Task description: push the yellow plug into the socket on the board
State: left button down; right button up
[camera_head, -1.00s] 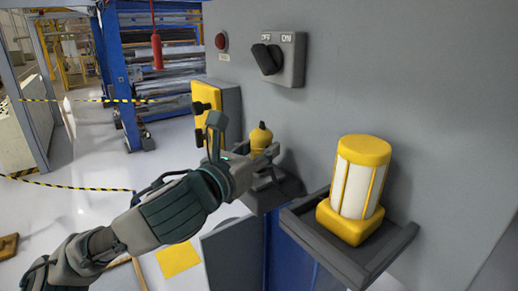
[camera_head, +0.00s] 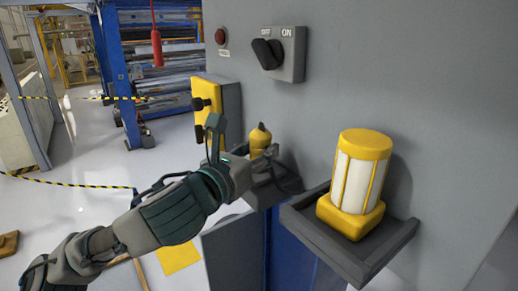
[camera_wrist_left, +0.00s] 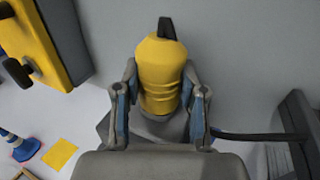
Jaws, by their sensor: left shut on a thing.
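The yellow plug (camera_head: 260,140) is upright, with a dark tip on top, over a small dark tray (camera_head: 277,187) fixed to the grey wall. My left gripper (camera_wrist_left: 161,100) has one finger on each side of the plug and is shut on it. In the wrist view the plug (camera_wrist_left: 160,62) stands between the fingers, and its lower end is hidden by the gripper. The yellow board (camera_head: 207,103) on a grey box is on the wall to the left of the plug. Dark knobs stick out of it; I cannot make out a socket. My right gripper is not in view.
A yellow and white lantern-like lamp (camera_head: 357,180) stands on a second dark tray (camera_head: 383,252) to the right. A rotary switch (camera_head: 279,54) and a red button (camera_head: 221,37) are on the wall above. A dark cable (camera_wrist_left: 258,136) runs right from the gripper area.

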pick_arm(q)
jog(key=c, duration=0.6)
grip_release()
jog(key=shift+f, duration=0.1)
